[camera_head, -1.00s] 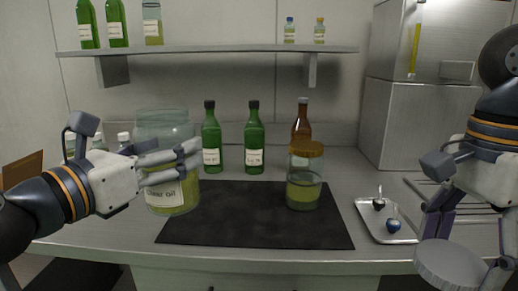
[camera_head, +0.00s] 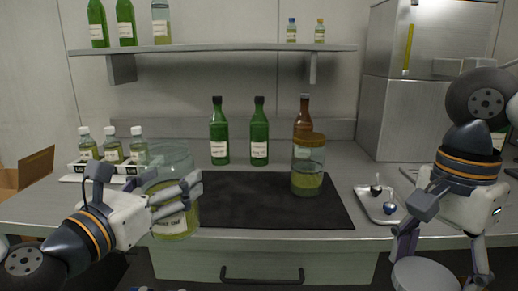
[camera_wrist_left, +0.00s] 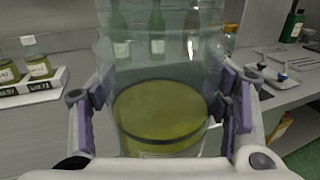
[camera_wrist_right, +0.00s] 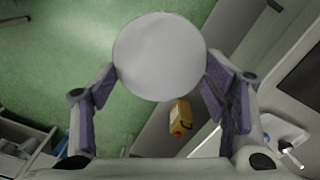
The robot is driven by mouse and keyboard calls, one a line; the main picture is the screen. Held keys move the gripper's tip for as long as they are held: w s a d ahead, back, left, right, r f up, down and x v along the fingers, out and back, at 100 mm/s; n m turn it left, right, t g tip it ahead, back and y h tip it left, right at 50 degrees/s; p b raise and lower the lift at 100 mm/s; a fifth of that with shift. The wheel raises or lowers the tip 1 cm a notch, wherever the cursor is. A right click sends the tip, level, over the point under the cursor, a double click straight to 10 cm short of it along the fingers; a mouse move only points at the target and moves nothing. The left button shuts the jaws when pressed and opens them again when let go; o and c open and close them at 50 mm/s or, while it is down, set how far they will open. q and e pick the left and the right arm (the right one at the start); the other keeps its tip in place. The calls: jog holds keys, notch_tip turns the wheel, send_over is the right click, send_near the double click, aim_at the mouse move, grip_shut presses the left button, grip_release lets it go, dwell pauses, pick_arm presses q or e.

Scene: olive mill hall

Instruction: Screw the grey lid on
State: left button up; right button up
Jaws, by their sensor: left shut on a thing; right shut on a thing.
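The grey lid (camera_head: 424,275) is a flat round disc, held by my right gripper (camera_head: 436,258) at the lower right, in front of the counter. In the right wrist view the lid (camera_wrist_right: 160,55) sits between both fingers. My left gripper (camera_head: 178,203) is shut around a large open-topped glass jar (camera_head: 168,158) with a label and yellow-green oil low inside. In the left wrist view the jar (camera_wrist_left: 160,75) is gripped between both fingers and looks upright. The lid and jar are far apart. Part of the jar is hidden behind my left fingers.
A jar with a brown lid (camera_head: 308,165) stands on the dark mat (camera_head: 265,205). Two green bottles and a brown bottle (camera_head: 303,116) stand behind. A small tray (camera_head: 372,208) lies right of the mat. A rack with small bottles (camera_head: 70,179) stands at left.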

pick_arm(q)
jog(key=s+a+f+n+t+y, duration=0.1)
jog(key=s+f+n+y, duration=0.3)
jog(key=f, duration=1.2)
jog(key=s+a+y, duration=0.1)
jog(key=s+y, duration=0.1)
jog(key=s, duration=0.1)
jog(key=shift+s+a+f, duration=0.2)
jog(key=shift+s+f, duration=0.1)
jog(key=shift+s, duration=0.1)
pick_arm(e)
jog(key=a+f+n, duration=0.3)
jog(key=f+n, duration=0.3)
jog(key=s+a+f+n, duration=0.1)
jog(key=a+f+n, duration=0.2)
jog(key=f+n, duration=0.4)
jog(key=shift+s+f, duration=0.2)
jog(key=shift+f, duration=0.05)
pick_arm(q)
jog(key=s+d+f+m+g+h, duration=0.1)
jog(key=d+m+g+h, duration=0.3)
jog(key=d+m+h, duration=0.4)
jog(key=d+h, duration=0.3)
jog(key=d, duration=0.1)
jog(key=shift+s+d+f, duration=0.35)
jog(key=shift+f, duration=0.05)
